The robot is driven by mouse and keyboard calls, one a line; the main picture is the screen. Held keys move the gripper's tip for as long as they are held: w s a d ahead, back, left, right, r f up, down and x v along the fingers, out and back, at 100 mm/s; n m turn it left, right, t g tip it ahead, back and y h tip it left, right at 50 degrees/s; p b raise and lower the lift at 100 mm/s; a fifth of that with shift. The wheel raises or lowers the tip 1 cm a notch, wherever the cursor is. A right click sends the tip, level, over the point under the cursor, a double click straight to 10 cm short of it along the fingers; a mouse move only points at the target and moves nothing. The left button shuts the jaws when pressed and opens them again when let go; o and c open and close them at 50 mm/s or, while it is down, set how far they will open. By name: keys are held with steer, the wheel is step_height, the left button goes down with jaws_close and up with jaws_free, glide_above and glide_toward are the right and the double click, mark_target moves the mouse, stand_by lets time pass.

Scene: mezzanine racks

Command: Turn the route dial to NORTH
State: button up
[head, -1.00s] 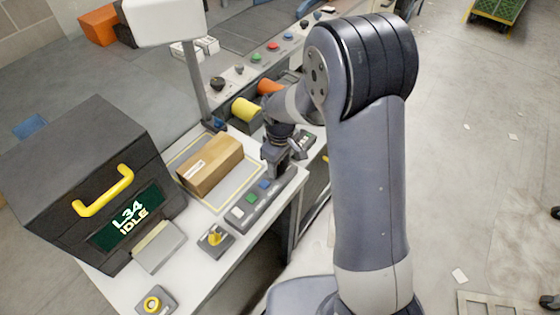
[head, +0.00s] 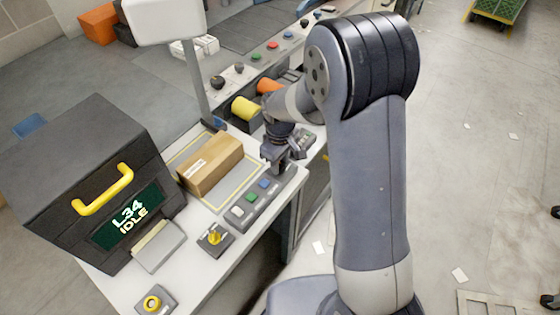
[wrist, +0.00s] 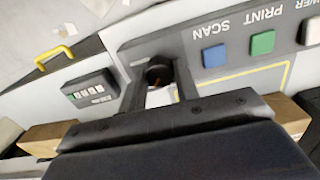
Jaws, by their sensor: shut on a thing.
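The route dial (wrist: 158,72) is a dark round knob at the end of the grey control panel (wrist: 285,47), beyond the blue button, in the wrist view. My gripper (wrist: 161,84) is shut on it, with one finger on each side. A small orange mark shows on the knob. Which position the dial points to cannot be read, and no NORTH label is visible. In the head view my gripper (head: 281,160) is over the far end of the panel (head: 238,222) and hides the dial.
The panel's blue button (wrist: 214,56) and green button (wrist: 262,43) are beside the dial. A cardboard box (head: 210,166) lies on the white bench. A black machine (head: 88,170) reading "L34 IDLE" and a yellow-knobbed switch (head: 215,238) stand nearer. Open floor is at right.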

steer(key=m+b, duration=0.1)
steer(key=m, duration=0.3)
steer(key=shift+b, duration=0.4)
steer(key=shift+m+b, duration=0.6)
steer(key=shift+m, duration=1.7)
steer(key=o, duration=1)
steer(key=shift+r, duration=0.15)
step_height(320, 180, up, 10)
steer(key=shift+r+b, duration=0.25)
steer(key=shift+b, duration=0.15)
